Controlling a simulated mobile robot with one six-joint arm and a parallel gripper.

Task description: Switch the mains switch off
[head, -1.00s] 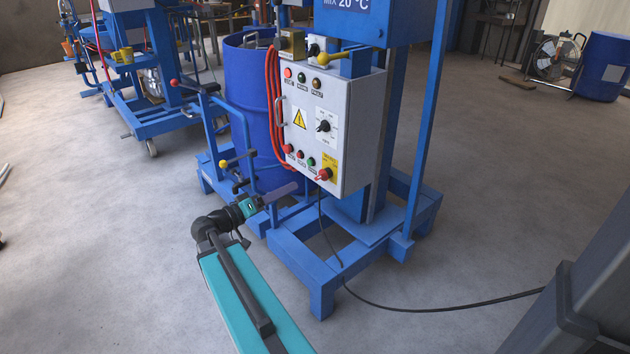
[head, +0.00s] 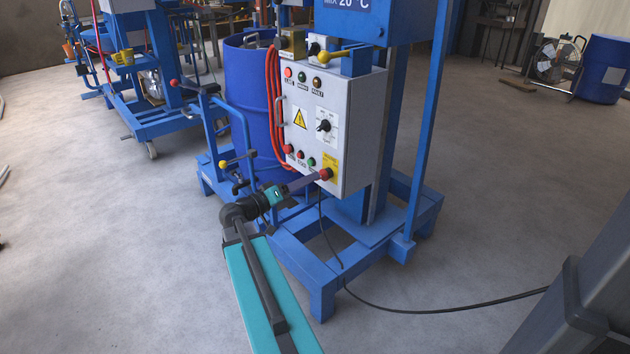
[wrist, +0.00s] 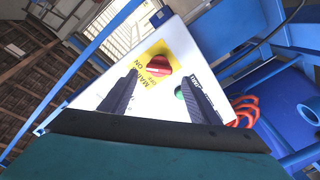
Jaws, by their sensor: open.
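The mains switch is a red rotary knob (head: 325,174) on a yellow plate (head: 330,161), low on the right of the grey control box (head: 360,130). In the wrist view the red knob (wrist: 153,66) sits on its yellow plate with "MAIN" and "ON" lettering, just beyond and between the two dark fingertips. My gripper (head: 312,180) is open and empty, its tips close in front of the knob; it also shows in the wrist view (wrist: 158,80). I cannot tell whether a finger touches the knob. The knob's exact angle is unclear.
A green button (wrist: 180,93) lies beside the right finger. Red cable (head: 272,105) hangs at the box's left edge, near a blue drum (head: 248,85). The blue machine frame (head: 322,285) stands below. A black cable (head: 440,309) crosses the floor.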

